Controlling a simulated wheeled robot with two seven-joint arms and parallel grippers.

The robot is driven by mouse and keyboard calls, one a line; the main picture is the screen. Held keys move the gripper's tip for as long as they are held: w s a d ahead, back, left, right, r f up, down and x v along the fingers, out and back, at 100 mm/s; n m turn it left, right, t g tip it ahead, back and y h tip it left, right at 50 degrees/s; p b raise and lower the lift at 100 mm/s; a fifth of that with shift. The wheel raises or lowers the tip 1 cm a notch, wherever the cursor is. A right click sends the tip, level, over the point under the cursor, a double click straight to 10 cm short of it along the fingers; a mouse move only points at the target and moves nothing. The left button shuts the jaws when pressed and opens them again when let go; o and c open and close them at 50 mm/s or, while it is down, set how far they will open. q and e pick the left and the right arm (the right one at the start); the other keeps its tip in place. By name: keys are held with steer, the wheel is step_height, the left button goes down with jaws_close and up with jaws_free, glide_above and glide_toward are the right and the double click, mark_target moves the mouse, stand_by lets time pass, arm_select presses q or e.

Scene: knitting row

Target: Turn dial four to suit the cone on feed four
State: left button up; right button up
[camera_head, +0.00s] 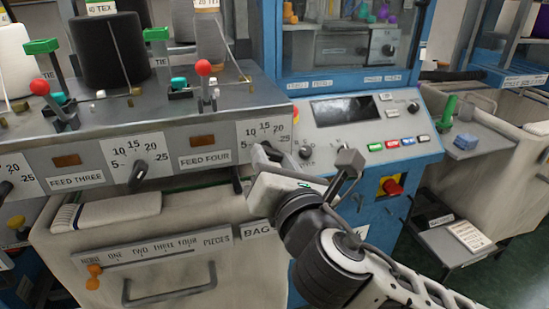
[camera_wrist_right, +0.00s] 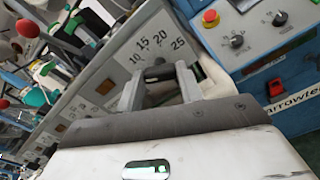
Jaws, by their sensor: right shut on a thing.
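The dial four scale plate (camera_head: 268,129), marked 5 to 25, is at the right end of the machine's front panel, right of the FEED FOUR label (camera_head: 204,159). It also shows in the right wrist view (camera_wrist_right: 146,56). My right gripper (camera_head: 264,157) is at this dial with its fingers closed around the knob, also in the right wrist view (camera_wrist_right: 160,90). My left gripper is not in view.
Another dial (camera_head: 138,172) sits left of the FEED FOUR label. A black cone (camera_head: 112,55) and red-knobbed levers (camera_head: 204,68) stand on the ledge above.

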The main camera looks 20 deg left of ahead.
arm_select(q)
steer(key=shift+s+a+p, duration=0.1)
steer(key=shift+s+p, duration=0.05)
steer(key=shift+p, duration=0.25)
arm_select(e)
steer(key=shift+f+m, duration=0.1)
steer(key=shift+m, duration=2.2)
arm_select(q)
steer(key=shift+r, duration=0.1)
arm_select(e)
steer(key=o, duration=1)
arm_select(q)
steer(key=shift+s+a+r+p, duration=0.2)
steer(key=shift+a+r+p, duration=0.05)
steer(key=shift+p, duration=0.7)
arm_select(e)
steer(key=v, duration=1.6)
